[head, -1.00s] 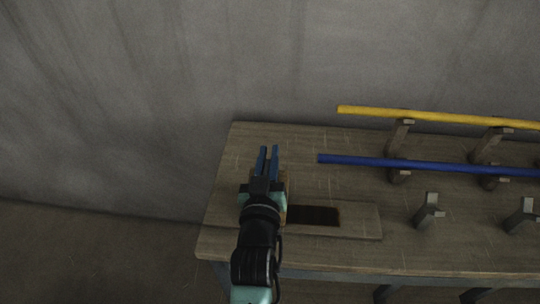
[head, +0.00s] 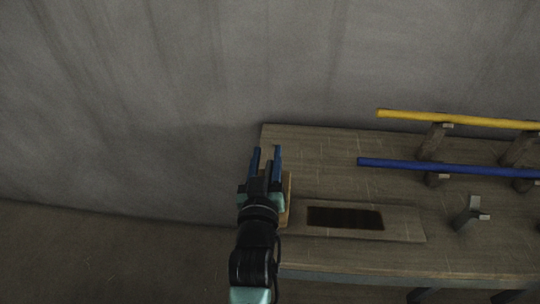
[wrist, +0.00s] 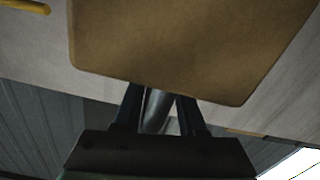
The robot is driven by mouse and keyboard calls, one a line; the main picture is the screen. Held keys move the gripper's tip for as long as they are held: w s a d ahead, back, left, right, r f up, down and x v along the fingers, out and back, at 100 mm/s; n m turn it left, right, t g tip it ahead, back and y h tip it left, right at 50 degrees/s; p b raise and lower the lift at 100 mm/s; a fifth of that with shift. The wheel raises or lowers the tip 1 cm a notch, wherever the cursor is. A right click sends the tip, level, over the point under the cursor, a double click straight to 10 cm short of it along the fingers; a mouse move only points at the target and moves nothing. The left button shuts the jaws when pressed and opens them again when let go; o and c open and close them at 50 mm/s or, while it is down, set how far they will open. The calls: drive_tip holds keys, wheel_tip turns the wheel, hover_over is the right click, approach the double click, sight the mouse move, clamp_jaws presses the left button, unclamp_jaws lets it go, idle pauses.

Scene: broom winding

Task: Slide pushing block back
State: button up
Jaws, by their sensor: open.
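The pushing block appears to be the tan wooden block (head: 287,197), partly hidden behind my gripper at the left end of a board. It also shows large in the wrist view (wrist: 185,45). The board (head: 408,222) lies on the table and has a dark rectangular slot (head: 345,218) to the right of the block. My gripper (head: 267,153) is open at the block's left side, fingers pointing toward the wall. In the wrist view the fingers (wrist: 158,108) reach toward the block's lower edge, with a grey rod-like part between them. Contact with the block cannot be told.
The wooden table (head: 320,150) stands near a grey wall. A yellow rod (head: 455,119) and a blue rod (head: 440,167) rest on supports at the right. An empty support (head: 470,215) stands right of the board. The tabletop behind the board is clear.

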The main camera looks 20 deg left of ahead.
drive_tip(key=shift+d, duration=0.15)
drive_tip(key=v, duration=1.3)
drive_tip(key=shift+r, duration=0.1)
idle(0.4)
drive_tip(key=w+d+r+m+t+h+p, duration=0.1)
drive_tip(key=w+d+r+t+p, duration=0.15)
drive_tip(key=r, duration=1.15)
drive_tip(key=w+d+r+m+t+h+p, duration=0.1)
drive_tip(key=d+r+t+p, duration=0.2)
drive_tip(key=r, duration=1.1)
drive_tip(key=w+d+r+m+t+h+p, duration=0.15)
drive_tip(key=d+r, duration=0.25)
drive_tip(key=r, duration=0.9)
drive_tip(key=s+d+r+t+p, duration=0.1)
drive_tip(key=s+r, duration=0.1)
drive_tip(key=r, duration=0.3)
drive_tip(key=s+d+r+m+t+h+p, duration=0.1)
drive_tip(key=s+r, duration=0.1)
drive_tip(key=r, duration=0.3)
drive_tip(key=s+d+r+m+t+p, duration=0.1)
drive_tip(key=s+r, duration=0.2)
drive_tip(key=r, duration=0.2)
drive_tip(key=shift+s+d+r+h, duration=0.1)
drive_tip(key=shift+d+r+h, duration=0.2)
drive_tip(key=shift+h, duration=0.05)
